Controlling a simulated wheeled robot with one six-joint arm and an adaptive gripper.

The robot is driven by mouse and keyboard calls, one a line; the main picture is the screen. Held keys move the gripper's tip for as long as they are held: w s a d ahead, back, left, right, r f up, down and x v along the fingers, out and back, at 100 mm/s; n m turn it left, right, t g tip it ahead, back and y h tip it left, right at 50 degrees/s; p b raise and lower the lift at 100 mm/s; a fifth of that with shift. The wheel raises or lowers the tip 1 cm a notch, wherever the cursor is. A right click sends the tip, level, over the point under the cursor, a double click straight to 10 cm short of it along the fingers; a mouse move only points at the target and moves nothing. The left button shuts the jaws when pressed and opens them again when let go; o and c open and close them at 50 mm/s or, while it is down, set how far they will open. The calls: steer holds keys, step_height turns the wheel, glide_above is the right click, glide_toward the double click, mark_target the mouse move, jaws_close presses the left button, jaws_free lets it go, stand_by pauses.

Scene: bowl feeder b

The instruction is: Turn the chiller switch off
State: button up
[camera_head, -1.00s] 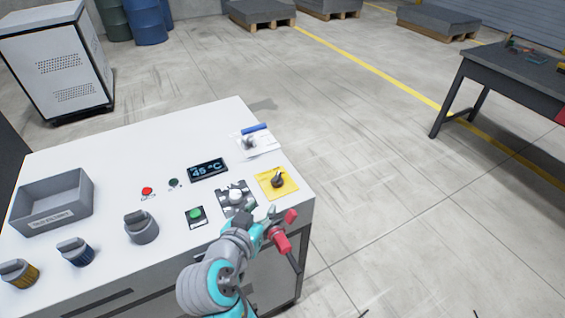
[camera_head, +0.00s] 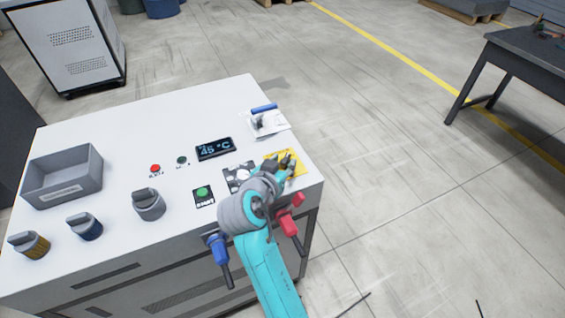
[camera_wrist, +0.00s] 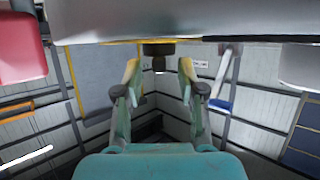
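No chiller label is readable, so I cannot tell for certain which control is the chiller switch. A dark rotary knob on a yellow plate (camera_head: 300,168) is at the console's right corner, mostly covered by my gripper (camera_head: 284,163) in the head view. In the wrist view the dark knob (camera_wrist: 158,49) shows beyond and between my fingertips, below the console top at the upper edge. My gripper (camera_wrist: 158,75) is open and empty, its two fingers apart. I see no clear contact with the knob.
The white console (camera_head: 125,140) carries a 45 °C display (camera_head: 214,149), a green button (camera_head: 202,192), a red button (camera_head: 155,168), a grey tray (camera_head: 62,188), several knobs and a blue-handled lever (camera_head: 264,108). Red (camera_head: 288,227) and blue (camera_head: 218,250) handles stick out in front.

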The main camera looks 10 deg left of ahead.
mark_target(288, 160)
steer(key=shift+w, duration=0.15)
jaws_close()
steer(key=shift+d+n+y, duration=0.2)
steer(key=shift+n+y, duration=0.1)
steer(key=shift+y, duration=0.1)
steer(key=n+y, duration=0.2)
steer(key=y, duration=0.1)
steer(key=shift+d, duration=0.4)
steer(key=n+y, duration=0.2)
steer(key=n+g+y, duration=0.1)
steer(key=n+y, duration=0.1)
steer(key=d+n+g+y, duration=0.1)
steer(key=n+y, duration=0.1)
steer(key=shift+w+d, duration=0.1)
steer(key=shift+w, duration=0.15)
steer(key=n+g+y, duration=0.2)
steer(key=n, duration=0.1)
steer(key=n+g+y, duration=0.1)
steer(key=y, duration=0.1)
steer(key=shift+w+d+n+g, duration=0.3)
steer(key=shift+w, duration=0.05)
steer(key=n+g+y, duration=0.1)
steer(key=n+g, duration=0.1)
steer(key=n+g+y, duration=0.1)
steer(key=n+g, duration=0.1)
steer(key=g, duration=0.1)
steer(key=shift+w+d+f+n, duration=0.1)
steer(key=shift+w+n, duration=0.2)
steer(key=shift+w, duration=0.1)
